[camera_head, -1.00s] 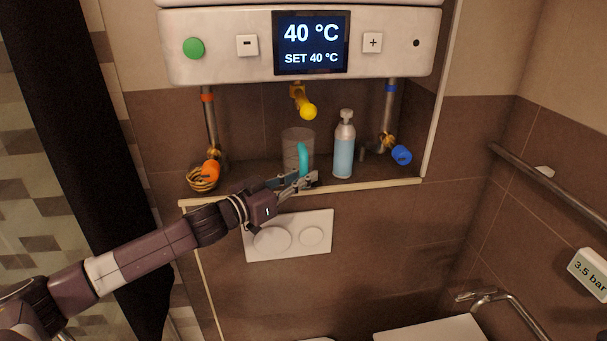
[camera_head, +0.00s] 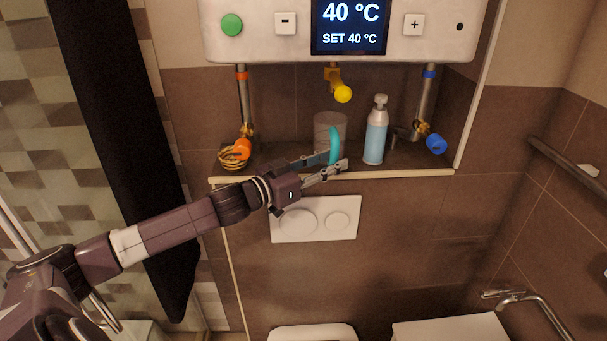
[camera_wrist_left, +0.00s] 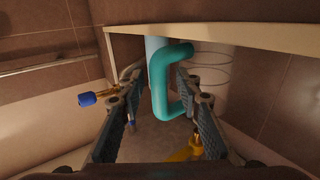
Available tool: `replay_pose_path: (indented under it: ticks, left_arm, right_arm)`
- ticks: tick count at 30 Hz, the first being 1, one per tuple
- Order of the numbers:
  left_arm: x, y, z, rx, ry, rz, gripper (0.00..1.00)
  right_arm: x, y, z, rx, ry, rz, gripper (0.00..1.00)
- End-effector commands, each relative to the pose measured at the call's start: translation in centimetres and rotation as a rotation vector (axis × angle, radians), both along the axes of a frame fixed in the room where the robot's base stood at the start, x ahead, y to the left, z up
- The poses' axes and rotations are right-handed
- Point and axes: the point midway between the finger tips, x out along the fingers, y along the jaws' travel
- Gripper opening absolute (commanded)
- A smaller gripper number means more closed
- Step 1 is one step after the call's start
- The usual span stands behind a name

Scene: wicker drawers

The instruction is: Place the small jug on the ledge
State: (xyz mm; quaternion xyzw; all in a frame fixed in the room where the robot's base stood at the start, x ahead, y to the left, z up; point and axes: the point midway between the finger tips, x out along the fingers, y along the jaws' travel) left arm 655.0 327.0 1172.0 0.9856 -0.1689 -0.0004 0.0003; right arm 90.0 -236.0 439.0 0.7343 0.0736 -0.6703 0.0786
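The small jug (camera_head: 324,120) is a see-through grey cylinder with a teal handle (camera_head: 335,146). It appears to stand on the ledge (camera_head: 400,172) under the heater, its handle facing out. My left gripper (camera_head: 336,166) is at the ledge's front edge, by the handle. In the left wrist view, the gripper (camera_wrist_left: 160,95) is open, with the teal handle (camera_wrist_left: 160,75) between its fingers. The handle is nearer the right finger in that picture, and a gap shows on the left. The jug's body is only faintly seen there. My right gripper is not in view.
A blue pump bottle (camera_head: 375,140) stands just right of the jug. A small striped basket (camera_head: 232,156) is at the ledge's left, by an orange valve. A yellow tap (camera_head: 342,93) hangs above the jug. A blue valve (camera_head: 436,144) is at the right.

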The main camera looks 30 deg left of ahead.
Motion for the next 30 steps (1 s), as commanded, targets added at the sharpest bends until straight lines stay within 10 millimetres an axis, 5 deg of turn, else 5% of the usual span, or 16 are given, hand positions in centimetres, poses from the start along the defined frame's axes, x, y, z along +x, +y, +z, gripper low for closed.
replay_pose_path:
  ticks: [15,30]
  left_arm:
    - [-4.7,1.5,-0.3,0.004,0.003,-0.003,0.32]
    - [-8.3,2.8,-0.1,-0.002,0.004,-0.003,0.32]
  right_arm:
    - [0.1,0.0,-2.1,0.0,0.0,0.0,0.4]
    - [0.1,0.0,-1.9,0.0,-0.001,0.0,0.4]
